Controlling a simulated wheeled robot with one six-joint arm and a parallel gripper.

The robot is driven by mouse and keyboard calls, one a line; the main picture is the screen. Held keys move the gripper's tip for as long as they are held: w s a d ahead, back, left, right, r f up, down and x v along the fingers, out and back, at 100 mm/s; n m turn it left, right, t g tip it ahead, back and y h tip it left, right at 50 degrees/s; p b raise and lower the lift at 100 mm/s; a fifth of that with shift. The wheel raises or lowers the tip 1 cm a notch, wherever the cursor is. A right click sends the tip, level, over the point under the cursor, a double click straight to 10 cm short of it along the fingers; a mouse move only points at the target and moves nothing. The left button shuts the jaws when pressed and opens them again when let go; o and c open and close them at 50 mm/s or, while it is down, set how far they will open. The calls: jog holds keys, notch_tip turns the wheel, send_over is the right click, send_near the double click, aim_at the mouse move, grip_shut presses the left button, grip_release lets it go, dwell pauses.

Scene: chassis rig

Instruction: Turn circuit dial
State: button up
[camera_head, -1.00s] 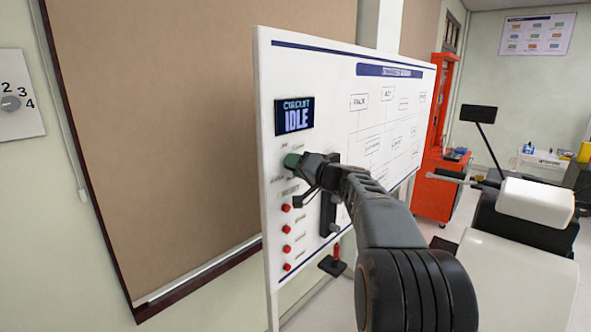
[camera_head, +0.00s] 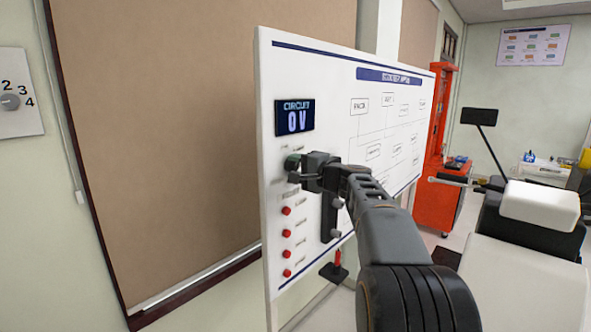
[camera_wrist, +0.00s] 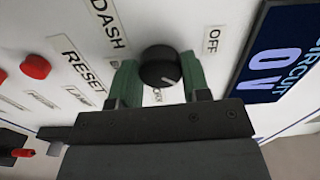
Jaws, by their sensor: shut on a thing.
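The circuit dial (camera_wrist: 161,67) is a round black knob with a white pointer mark, on a white upright panel (camera_head: 275,72). OFF and DASH labels show beside it in the wrist view. My gripper (camera_wrist: 160,82) has its green-tipped fingers on both sides of the dial, shut on it. In the head view my gripper (camera_head: 293,166) is at the panel's left part and hides the dial. The blue circuit display (camera_head: 294,117) above it reads "0 V".
Red buttons (camera_head: 287,228) line the panel below my gripper, with a RESET label near. A separate dial plate numbered 2 to 4 (camera_head: 14,92) hangs on the left wall. An orange cabinet (camera_head: 436,190) stands at the right behind the panel.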

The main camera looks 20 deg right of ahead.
jog(key=shift+m, duration=0.3)
jog(key=o, duration=0.9)
jog(key=shift+o, duration=0.2)
jog(key=b+v, duration=0.4)
jog(key=v, duration=1)
jog(key=shift+w, duration=0.1)
